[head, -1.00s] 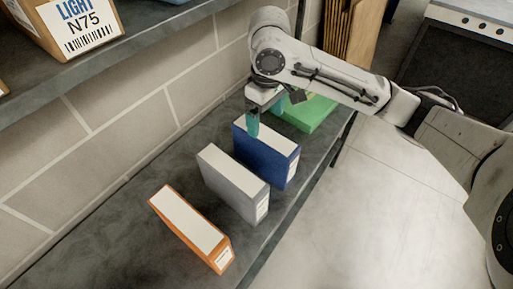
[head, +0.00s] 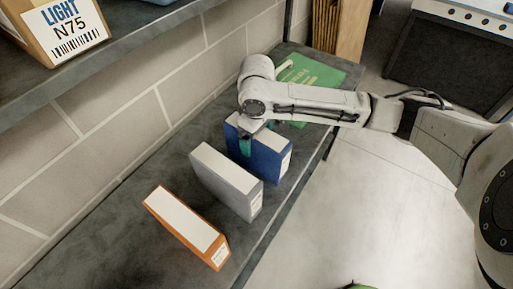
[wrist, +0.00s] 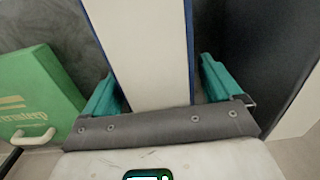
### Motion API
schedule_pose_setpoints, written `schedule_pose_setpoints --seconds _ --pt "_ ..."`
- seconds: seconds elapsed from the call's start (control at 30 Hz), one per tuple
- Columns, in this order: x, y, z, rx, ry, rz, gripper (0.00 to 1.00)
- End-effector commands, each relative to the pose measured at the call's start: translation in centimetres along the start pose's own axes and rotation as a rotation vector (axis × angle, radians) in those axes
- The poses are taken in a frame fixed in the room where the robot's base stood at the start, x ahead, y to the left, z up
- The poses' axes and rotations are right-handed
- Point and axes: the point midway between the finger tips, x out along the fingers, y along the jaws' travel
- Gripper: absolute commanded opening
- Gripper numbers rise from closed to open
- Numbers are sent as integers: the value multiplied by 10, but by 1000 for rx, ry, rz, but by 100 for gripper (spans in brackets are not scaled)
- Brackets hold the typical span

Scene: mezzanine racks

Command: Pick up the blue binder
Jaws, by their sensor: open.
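The blue binder (head: 262,152) stands upright on the grey shelf, its white top face up, with a label on its near end. In the wrist view the white top of the blue binder (wrist: 145,50) runs between my two teal fingers, with thin blue edges at its sides.
A grey binder (head: 226,182) stands close beside the blue one, and an orange binder (head: 187,228) further left. A green case (head: 325,74) lies behind my arm. An upper shelf (head: 110,62) with a box is at left; a brick wall (head: 150,90) backs the shelf.

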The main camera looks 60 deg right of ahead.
Motion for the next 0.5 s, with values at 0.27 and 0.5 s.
schedule_pose_setpoints --seconds 0.27,0.5 --pt "0 0 0 0 0 0 79" --pt "0 0 0 0 0 0 56"
